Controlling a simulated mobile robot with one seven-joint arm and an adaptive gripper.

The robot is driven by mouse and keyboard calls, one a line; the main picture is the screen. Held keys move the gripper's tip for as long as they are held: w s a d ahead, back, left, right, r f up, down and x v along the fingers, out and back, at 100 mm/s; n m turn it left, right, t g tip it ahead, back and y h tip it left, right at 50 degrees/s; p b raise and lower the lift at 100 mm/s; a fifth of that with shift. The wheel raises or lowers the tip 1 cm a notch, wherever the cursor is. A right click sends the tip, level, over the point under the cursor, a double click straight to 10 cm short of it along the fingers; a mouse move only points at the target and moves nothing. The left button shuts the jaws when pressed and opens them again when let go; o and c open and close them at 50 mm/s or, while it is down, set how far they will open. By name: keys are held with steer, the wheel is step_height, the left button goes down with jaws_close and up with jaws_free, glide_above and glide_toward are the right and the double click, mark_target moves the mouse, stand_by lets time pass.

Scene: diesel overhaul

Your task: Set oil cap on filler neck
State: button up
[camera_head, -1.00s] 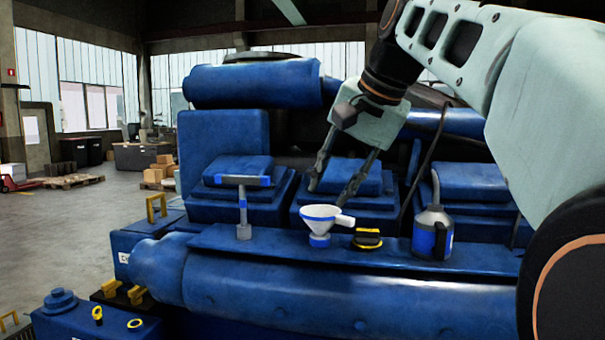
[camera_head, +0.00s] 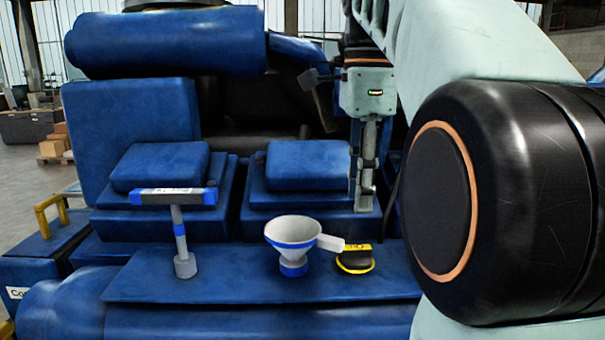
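The oil cap (camera_head: 355,261), black with a yellow rim and a yellow top grip, lies on the blue ledge just right of the funnel. Nothing shows held. I cannot make out the filler neck in the current view.
A white funnel (camera_head: 292,231) and an upright T-handled tool (camera_head: 180,232) stand on the blue ledge (camera_head: 232,277). Blue engine covers (camera_head: 308,165) rise behind. My arm covers the right side. Bare ledge lies between tool and funnel.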

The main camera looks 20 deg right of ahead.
mark_target(357, 247)
steer(key=shift+s+f, duration=0.15)
steer(key=shift+f, duration=0.4)
step_height(357, 247, down, 8)
steer(key=b, duration=0.5)
steer(key=shift+r, duration=0.1)
jaws_close()
